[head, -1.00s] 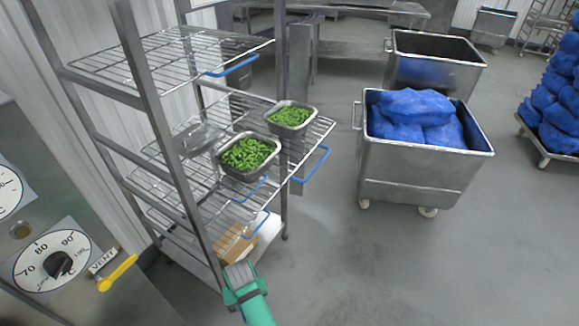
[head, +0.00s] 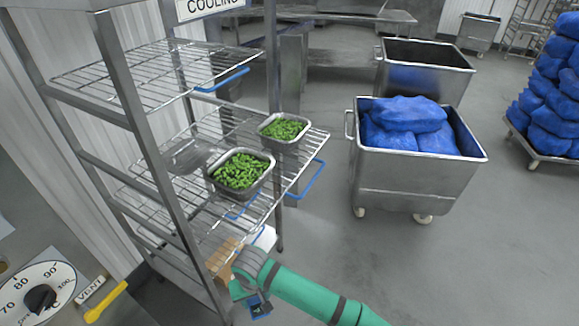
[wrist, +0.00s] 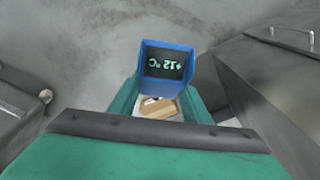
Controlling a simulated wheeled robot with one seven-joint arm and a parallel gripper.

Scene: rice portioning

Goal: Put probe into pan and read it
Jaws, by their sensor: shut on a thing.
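My gripper (head: 253,296) is shut on the blue probe (wrist: 167,64). In the wrist view the probe's dark display faces the camera and reads +12 °C, upside down. In the head view only a small blue part of the probe shows at the gripper's end; its tip is hidden. Two steel pans of green food stand on a wire shelf of the rack: a near pan (head: 240,172) and a far pan (head: 284,130). My gripper is apart from both pans, in front of and lower in the picture than the near one.
A steel rack (head: 135,120) with blue-edged wire shelves stands at left under a COOLING sign (head: 208,6). A cardboard box (head: 222,259) sits low on it. A dial panel (head: 40,290) is at lower left. A steel bin (head: 415,185) with blue bags stands right; floor between is clear.

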